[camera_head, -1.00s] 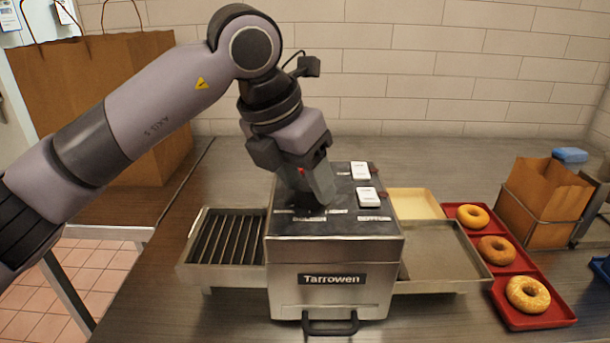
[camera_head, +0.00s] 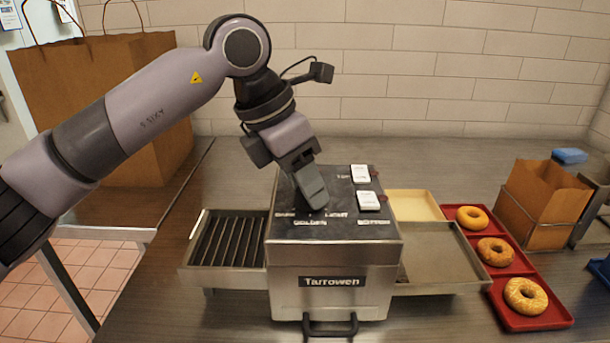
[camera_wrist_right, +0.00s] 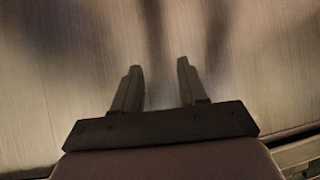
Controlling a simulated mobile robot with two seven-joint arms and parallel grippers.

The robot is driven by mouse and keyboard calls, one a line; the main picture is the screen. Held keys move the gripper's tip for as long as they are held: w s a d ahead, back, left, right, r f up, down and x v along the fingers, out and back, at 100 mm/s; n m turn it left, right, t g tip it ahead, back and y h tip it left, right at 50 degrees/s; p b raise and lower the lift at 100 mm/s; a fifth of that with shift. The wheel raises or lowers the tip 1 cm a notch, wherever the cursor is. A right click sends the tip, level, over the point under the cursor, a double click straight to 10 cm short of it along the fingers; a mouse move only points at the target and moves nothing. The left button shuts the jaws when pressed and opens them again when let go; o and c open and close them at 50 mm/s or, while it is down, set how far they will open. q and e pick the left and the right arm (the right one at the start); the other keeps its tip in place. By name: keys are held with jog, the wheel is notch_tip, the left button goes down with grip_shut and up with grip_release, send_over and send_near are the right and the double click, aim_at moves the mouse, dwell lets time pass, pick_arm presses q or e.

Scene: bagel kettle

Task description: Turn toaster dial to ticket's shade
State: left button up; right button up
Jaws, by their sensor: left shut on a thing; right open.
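The silver Tarrowen toaster (camera_head: 315,280) stands mid-counter with a dark top panel that carries printed shade labels (camera_head: 310,222). My left gripper (camera_head: 314,200) points down at the left part of that panel. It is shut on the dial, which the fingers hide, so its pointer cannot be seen. Two white rocker switches (camera_head: 364,186) sit on the right of the panel. No ticket can be made out. My right gripper (camera_wrist_right: 160,88) shows in the right wrist view, open and empty above a brushed metal surface.
A slatted rack (camera_head: 228,240) joins the toaster's left side and a metal tray (camera_head: 445,260) its right. Red trays (camera_head: 522,320) hold bagels. A small paper bag (camera_head: 543,195) stands at the right, a large one (camera_head: 150,100) at the left.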

aim_at(285, 206)
pick_arm(q)
jog(key=shift+r+m+g, duration=0.15)
jog(key=shift+m+g, duration=0.15)
jog(key=shift+m, duration=0.4)
jog(key=o, duration=1.1)
jog(key=shift+c, duration=0.2)
jog(key=v, duration=0.7)
